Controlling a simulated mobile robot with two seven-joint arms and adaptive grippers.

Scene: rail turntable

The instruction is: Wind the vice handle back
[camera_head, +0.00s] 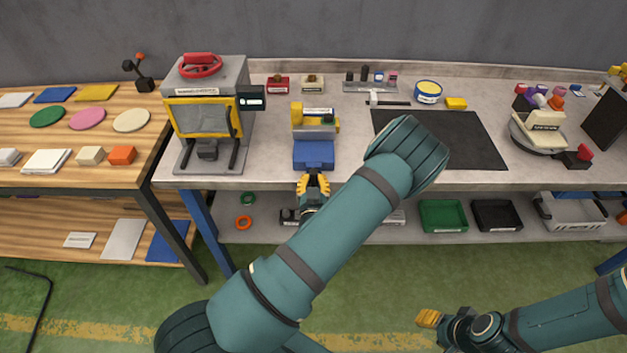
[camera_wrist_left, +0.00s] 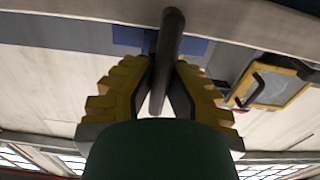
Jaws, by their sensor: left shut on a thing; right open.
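The vice (camera_head: 314,155) has a blue body and yellow parts and stands at the front edge of the grey workbench. In the left wrist view, the vice handle (camera_wrist_left: 170,40) is a dark round bar running between the yellow fingers. My left gripper (camera_head: 313,184) is just in front of the vice, below the bench top. It also shows in the left wrist view (camera_wrist_left: 165,85), shut on the handle. In the head view the handle is hidden or too small to make out. My right gripper (camera_head: 428,318) is open and empty, low over the floor, away from the bench.
A grey press-like machine with a yellow-framed window (camera_head: 203,117) stands left of the vice. A hammer (camera_head: 385,100) and a dark mat (camera_head: 440,138) lie to the right. Green (camera_head: 443,215) and black (camera_head: 497,215) trays sit on the lower shelf.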

